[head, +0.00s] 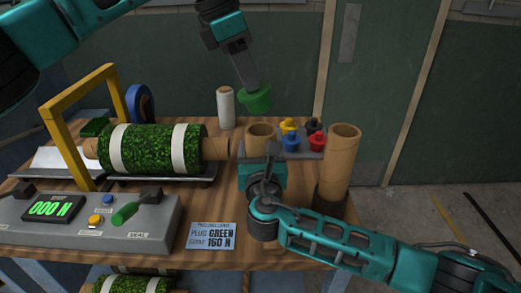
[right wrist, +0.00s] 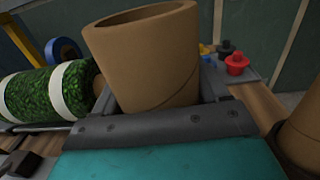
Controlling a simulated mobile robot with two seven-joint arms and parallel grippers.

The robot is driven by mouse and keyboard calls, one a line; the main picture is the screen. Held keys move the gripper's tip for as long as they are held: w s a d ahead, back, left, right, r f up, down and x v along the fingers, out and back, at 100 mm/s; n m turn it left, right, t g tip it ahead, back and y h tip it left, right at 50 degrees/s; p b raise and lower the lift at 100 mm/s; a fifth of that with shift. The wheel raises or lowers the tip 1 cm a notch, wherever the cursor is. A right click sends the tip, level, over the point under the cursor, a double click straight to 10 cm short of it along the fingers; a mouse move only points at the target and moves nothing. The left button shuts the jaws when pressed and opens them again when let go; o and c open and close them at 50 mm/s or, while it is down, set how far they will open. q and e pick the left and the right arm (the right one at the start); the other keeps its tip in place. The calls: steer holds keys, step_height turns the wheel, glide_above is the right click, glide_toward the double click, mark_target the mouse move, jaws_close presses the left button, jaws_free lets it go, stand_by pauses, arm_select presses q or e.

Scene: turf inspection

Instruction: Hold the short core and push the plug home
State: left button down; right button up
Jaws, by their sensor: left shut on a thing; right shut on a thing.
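The short core (head: 261,131) is an open brown cardboard tube standing upright near the middle of the bench. My right gripper (head: 262,157) is shut on it from the front; in the right wrist view the core (right wrist: 150,62) stands between the fingers, its top rim clear above them. My left gripper (head: 250,84) is shut on the green plug (head: 257,99) and points down. The plug hangs in the air above the core, apart from its mouth. The core's lower part is hidden by my right gripper.
A tall core (head: 341,155) stands right of the short one. Behind is a tray (head: 322,153) with yellow, blue, red and black plugs. A turf roll (head: 150,148) lies left under a yellow frame (head: 62,130). The console display (head: 52,208) reads 000 N; a card (head: 211,236) says plug green, 160 N.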

mark_target(261, 112)
arm_select(q)
steer(key=shift+f, duration=1.7)
steer(key=shift+w+d+m+g+y, duration=0.15)
steer(key=shift+d+m+g+y, duration=0.1)
steer(key=shift+d+m+y, duration=0.6)
steer(key=shift+w+d+m+g+y, duration=0.2)
steer(key=shift+d+m+y, duration=0.35)
steer(key=shift+y, duration=0.5)
steer(key=shift+f, duration=1.8)
steer(key=shift+s+f, duration=0.15)
steer(key=shift+f, duration=0.55)
